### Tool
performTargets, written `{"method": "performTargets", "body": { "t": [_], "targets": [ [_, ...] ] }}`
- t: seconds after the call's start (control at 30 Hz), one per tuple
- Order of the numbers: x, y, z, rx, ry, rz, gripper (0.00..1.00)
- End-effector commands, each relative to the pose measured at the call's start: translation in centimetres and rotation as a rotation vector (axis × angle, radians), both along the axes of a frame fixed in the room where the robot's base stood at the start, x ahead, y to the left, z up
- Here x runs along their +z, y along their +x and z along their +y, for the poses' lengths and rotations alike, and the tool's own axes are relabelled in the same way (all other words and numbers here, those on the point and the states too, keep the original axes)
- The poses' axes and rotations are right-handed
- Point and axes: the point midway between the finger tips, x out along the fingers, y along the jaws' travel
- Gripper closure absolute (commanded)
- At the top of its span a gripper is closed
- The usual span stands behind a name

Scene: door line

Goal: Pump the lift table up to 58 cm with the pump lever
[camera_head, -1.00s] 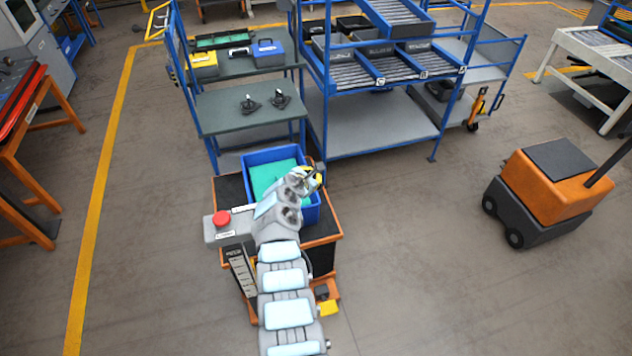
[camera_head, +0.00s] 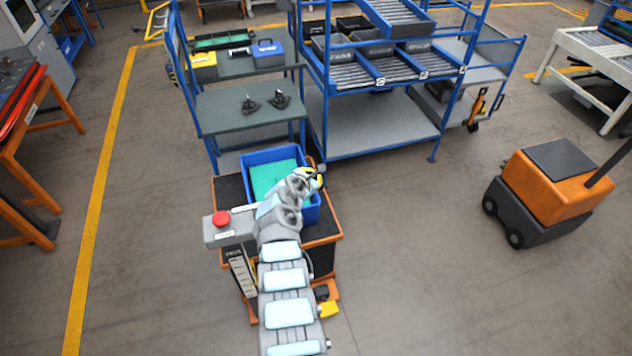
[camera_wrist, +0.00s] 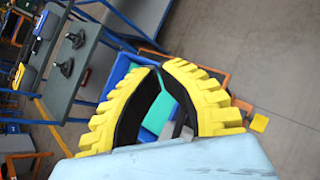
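The lift table (camera_head: 229,190) has a dark top with an orange rim and stands below the workbench in the head view. A blue bin (camera_head: 245,162) with green contents sits on it. A height scale (camera_head: 242,273) shows at its front left, but I cannot read it. A yellow block (camera_head: 328,309) sits low at its right side; I cannot tell if it belongs to the pump lever. No lever is clearly visible, and my arm covers part of the table. My gripper (camera_head: 318,176) is above the bin's right side. In the wrist view its yellow fingers (camera_wrist: 162,66) meet at the tips, with nothing seen between them.
A grey box with a red button (camera_head: 221,218) is at the table's left. A workbench (camera_head: 245,105) and a blue rack (camera_head: 380,125) stand behind. An orange cart (camera_head: 555,185) stands at right. The floor between table and cart is clear.

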Motion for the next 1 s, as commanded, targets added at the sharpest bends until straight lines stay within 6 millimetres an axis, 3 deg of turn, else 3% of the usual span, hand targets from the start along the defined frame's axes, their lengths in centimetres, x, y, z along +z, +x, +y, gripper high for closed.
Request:
{"method": "performTargets", "body": {
  "t": [1.0],
  "targets": [
    [-1.12, 0.01, -0.23, 0.000, 0.001, 0.003, 1.00]
  ]
}}
